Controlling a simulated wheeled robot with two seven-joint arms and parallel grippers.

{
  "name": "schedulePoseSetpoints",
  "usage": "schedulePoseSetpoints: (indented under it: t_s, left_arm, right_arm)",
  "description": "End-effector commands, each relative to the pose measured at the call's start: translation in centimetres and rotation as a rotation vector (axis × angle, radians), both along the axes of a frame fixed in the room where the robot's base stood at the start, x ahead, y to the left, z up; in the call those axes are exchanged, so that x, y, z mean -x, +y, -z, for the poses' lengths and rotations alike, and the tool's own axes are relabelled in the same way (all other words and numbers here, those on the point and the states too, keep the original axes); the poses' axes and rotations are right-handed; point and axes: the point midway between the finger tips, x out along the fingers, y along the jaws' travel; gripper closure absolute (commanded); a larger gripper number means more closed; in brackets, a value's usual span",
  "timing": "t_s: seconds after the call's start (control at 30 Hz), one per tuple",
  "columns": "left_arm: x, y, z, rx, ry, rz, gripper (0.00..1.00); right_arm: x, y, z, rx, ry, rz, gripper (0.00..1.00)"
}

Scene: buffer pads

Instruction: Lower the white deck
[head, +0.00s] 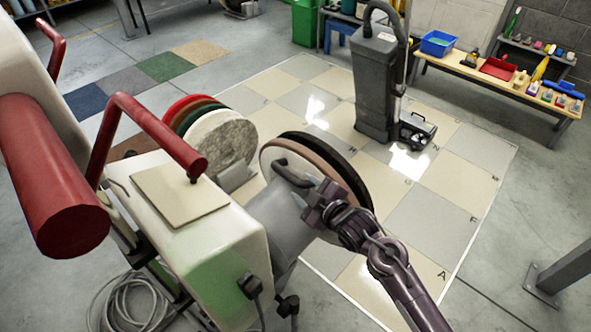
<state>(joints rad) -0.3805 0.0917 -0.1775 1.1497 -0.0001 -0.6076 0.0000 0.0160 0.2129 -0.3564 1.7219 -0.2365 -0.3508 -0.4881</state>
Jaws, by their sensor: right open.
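My right gripper (314,194) is open, close beside the dark handle, in front of the deck. I cannot tell whether it touches the handle. It and my arm hide part of the deck's face. My left gripper is not in view.
Round pads (222,140) stand on edge in a rack behind the deck. A tall grey upright machine (378,85) stands on the tiled floor (440,215), which is clear to the right. A bench (480,75) with trays is at the back right. A coiled cable (135,305) lies below the cream machine.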

Motion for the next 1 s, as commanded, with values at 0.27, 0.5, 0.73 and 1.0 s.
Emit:
schedulePoseSetpoints:
  t_s: [0.27, 0.5, 0.73, 1.0]
  left_arm:
    - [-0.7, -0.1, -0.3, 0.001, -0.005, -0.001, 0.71]
    - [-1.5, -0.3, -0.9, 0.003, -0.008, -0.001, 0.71]
    - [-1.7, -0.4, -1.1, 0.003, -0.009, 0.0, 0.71]
    - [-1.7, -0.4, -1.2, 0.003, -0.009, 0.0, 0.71]
  right_arm:
    - [-3.2, 1.9, 1.0, -0.005, -0.001, 0.001, 0.57]
    - [-5.7, 3.4, 2.0, -0.004, 0.001, 0.001, 0.57]
    - [-6.3, 3.7, 2.2, -0.003, 0.001, 0.002, 0.57]
    - [-6.3, 3.7, 2.2, -0.003, 0.002, 0.001, 0.73]
